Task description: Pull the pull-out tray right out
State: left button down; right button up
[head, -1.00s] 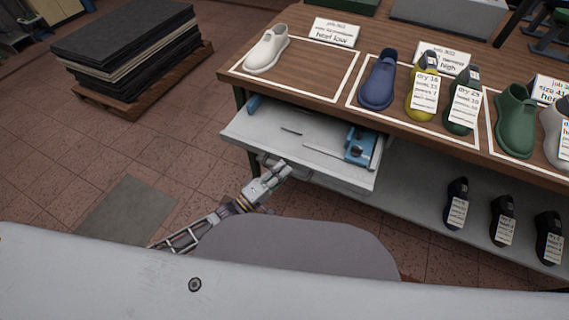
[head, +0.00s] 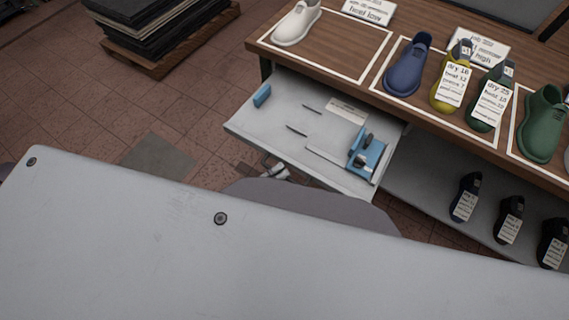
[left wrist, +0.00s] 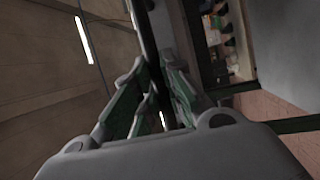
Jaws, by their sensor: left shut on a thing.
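The pull-out tray (head: 262,132) is a pale grey drawer under the wooden bench top, and it stands well out from the bench. Blue fittings, thin dark tools and a label lie in it. My left gripper (head: 274,170) is at the tray's front edge, shut on its handle; my own grey body hides most of that arm. In the left wrist view my left gripper (left wrist: 157,80) shows its green-padded fingers around a dark bar. My right gripper is not in view.
The bench top (head: 337,47) bears a white shoe last (head: 297,24), a blue last (head: 408,66) and several others with tags. Dark lasts stand on the lower shelf (head: 425,180). A pallet of dark sheets (head: 165,35) stands at the upper left. Tiled floor lies left of the tray.

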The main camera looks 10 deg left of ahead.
pick_arm(q)
jog(key=shift+s+a+f, duration=0.1)
jog(key=shift+s, duration=0.1)
jog(key=c, duration=1.8)
grip_release()
jog(key=shift+o, duration=0.2)
jog(key=shift+r, duration=0.2)
